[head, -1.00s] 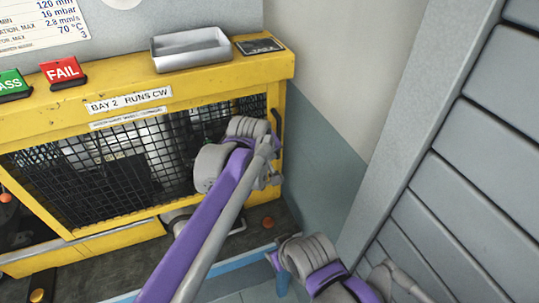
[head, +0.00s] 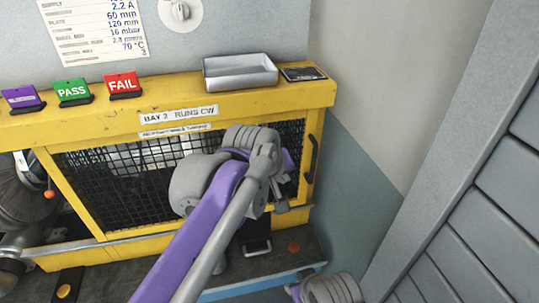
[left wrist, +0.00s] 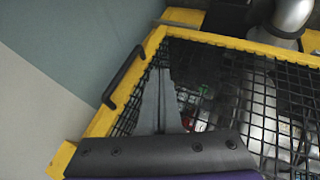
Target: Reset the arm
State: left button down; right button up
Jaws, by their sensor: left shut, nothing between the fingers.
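My left arm, purple and grey, reaches in from the bottom of the head view to the front of the yellow guarded bay (head: 60,200). Its gripper (head: 281,206) is small and partly hidden behind the wrist there, in front of the black mesh guard (head: 110,190). In the left wrist view the gripper's grey fingers (left wrist: 160,100) are together and empty, in front of the mesh (left wrist: 255,100). The black door handle (head: 311,160) is just right of the wrist; it also shows in the left wrist view (left wrist: 124,78). My right gripper does not show.
A grey metal tray (head: 240,76) stands on the yellow top ledge, with a FAIL block (head: 123,84), a green PASS block (head: 73,92) and a purple block (head: 22,98) to its left. A grey slatted surface (head: 480,190) bounds the right side.

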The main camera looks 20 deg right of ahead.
pick_arm(q)
jog(key=s+a+f+y, duration=0.15)
jog(key=a+f, duration=0.25)
jog(key=a, duration=0.7)
jog(key=s+a+f+y, duration=0.15)
jog(key=a+f, duration=0.25)
jog(key=a, duration=0.6)
jog(key=s+a+f+y, duration=0.2)
jog(key=s+a+f, duration=1)
jog(key=a, duration=0.3)
jog(key=shift+s+a+f, duration=0.35)
jog(key=shift+s+f, duration=0.05)
jog(key=shift+s, duration=0.25)
jog(key=shift+w, duration=0.1)
